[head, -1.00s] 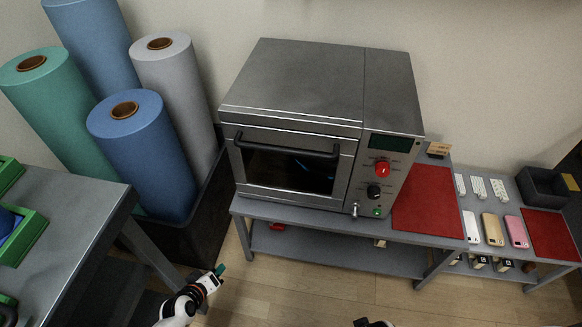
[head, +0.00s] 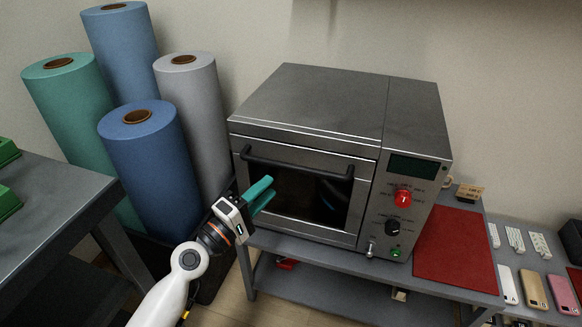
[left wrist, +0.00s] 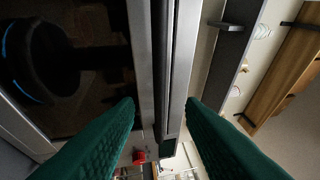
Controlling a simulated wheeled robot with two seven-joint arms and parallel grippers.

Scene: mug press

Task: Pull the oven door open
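The silver oven (head: 320,110) stands on a grey table, its front door (head: 300,228) shut. The door has a dark window (head: 300,200) and a black bar handle (head: 300,166) along its upper edge. My left gripper (head: 268,192) has teal fingers and is in front of the left part of the door, just below the handle in the picture. In the left wrist view its fingers (left wrist: 160,105) are apart, with the silver door edge and a dark strip behind the gap. Nothing is visibly held, and contact with the handle cannot be told. My right gripper is out of view.
A red knob (head: 403,198) and black knob (head: 392,228) are on the oven's right panel. A red mat (head: 452,245) lies right of the oven. Several fabric rolls (head: 145,150) stand to the left, beside another grey table (head: 50,210).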

